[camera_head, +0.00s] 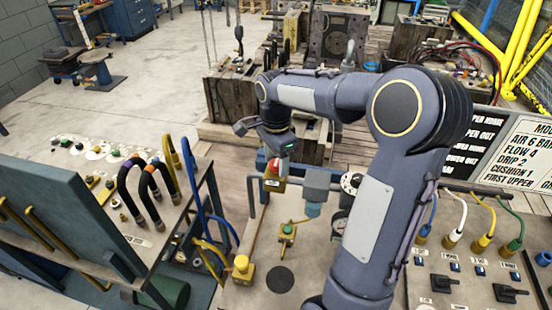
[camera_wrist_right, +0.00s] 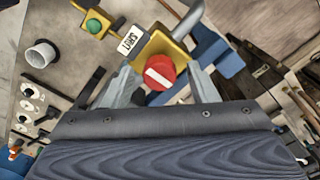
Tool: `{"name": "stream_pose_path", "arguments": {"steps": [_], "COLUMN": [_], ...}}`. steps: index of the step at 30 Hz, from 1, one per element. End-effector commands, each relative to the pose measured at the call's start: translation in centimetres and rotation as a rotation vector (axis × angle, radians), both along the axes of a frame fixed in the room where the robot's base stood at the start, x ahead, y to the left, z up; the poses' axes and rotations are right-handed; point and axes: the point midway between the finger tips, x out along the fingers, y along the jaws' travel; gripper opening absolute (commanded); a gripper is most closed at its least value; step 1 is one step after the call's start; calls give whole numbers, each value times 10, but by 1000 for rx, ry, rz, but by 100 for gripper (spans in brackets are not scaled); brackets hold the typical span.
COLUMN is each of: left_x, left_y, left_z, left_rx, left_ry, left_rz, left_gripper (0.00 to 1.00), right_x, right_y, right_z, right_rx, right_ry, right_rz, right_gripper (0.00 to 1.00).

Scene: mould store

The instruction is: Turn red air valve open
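The red air valve (camera_wrist_right: 160,72) is a round red knob with a white bar across it, on a yellow body (camera_wrist_right: 176,47) with a small white label in the right wrist view. In the right wrist view my right gripper (camera_wrist_right: 162,86) is open, with one grey finger on each side of the knob. Gaps show between fingers and knob; whether either touches lower down I cannot tell. My left gripper is out of view.
A grey regulator (camera_head: 316,181) with a gauge stands right of the valve. A yellow fitting with a green button (camera_head: 287,230) is in front. A yellow block (camera_head: 243,267) with a knob and hoses stands at the left. My right arm hides part of the bench.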

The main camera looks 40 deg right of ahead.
Motion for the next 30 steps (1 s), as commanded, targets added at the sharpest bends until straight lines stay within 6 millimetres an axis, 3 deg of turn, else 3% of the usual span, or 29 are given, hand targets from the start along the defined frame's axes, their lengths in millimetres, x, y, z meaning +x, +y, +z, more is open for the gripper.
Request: {"name": "stream_pose_path", "arguments": {"steps": [1, 10, 20, 30], "left_x": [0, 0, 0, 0], "left_y": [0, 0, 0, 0], "left_z": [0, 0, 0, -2], "left_rx": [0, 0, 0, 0], "left_ry": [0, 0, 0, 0], "left_rz": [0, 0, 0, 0], "left_gripper": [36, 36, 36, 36], "right_x": [0, 0, 0, 0], "right_y": [0, 0, 0, 0], "right_z": [0, 0, 0, 0], "right_rx": [0, 0, 0, 0], "right_ry": [0, 0, 0, 0], "right_rz": [0, 0, 50, 290], "right_gripper": [47, 9, 9, 9]}}
